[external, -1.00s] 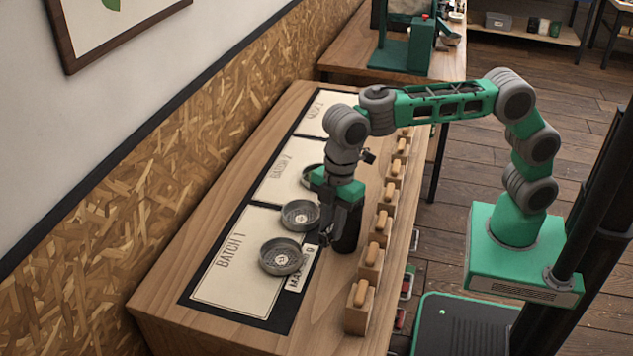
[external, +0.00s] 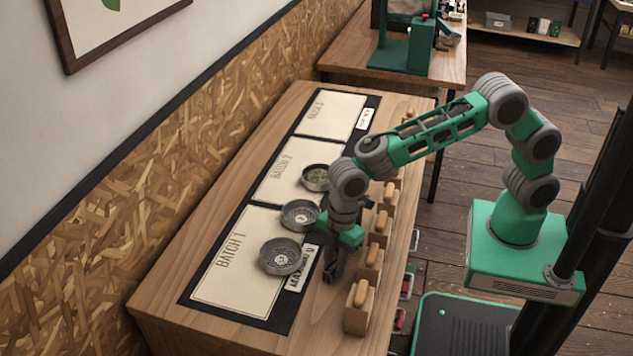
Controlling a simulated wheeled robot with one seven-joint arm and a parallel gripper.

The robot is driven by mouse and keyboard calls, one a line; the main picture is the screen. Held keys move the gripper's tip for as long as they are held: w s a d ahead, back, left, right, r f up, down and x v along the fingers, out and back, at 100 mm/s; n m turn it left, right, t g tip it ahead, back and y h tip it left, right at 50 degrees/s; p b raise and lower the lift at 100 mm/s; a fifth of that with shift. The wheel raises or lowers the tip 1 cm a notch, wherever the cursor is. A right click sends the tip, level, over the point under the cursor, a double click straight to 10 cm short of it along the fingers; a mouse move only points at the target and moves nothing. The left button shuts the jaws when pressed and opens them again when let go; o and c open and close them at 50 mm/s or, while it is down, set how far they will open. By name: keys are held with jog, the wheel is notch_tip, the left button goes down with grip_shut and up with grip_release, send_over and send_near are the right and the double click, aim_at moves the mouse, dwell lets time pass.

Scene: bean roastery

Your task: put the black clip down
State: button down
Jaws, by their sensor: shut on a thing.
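My gripper (external: 331,277) is low over the front strip of the wooden workbench, just right of the batch board's dark edge. It points down and is shut on the black clip. The clip is hard to tell apart from the dark fingers at this size, and the fingers and wrist hide much of it. I cannot tell whether it touches the bench top.
Left of my gripper, a round metal dish (external: 281,256) lies on the BATCH 1 panel (external: 236,265). A second dish (external: 299,215) and a dish with green contents (external: 316,177) lie farther back.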

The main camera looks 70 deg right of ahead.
jog(key=c, duration=1.3)
grip_release()
jog(key=shift+f, duration=0.15)
jog(key=shift+o, duration=0.2)
notch_tip(320, 180, up, 12)
jog(key=d, duration=0.1)
jog(key=shift+s+d, duration=0.35)
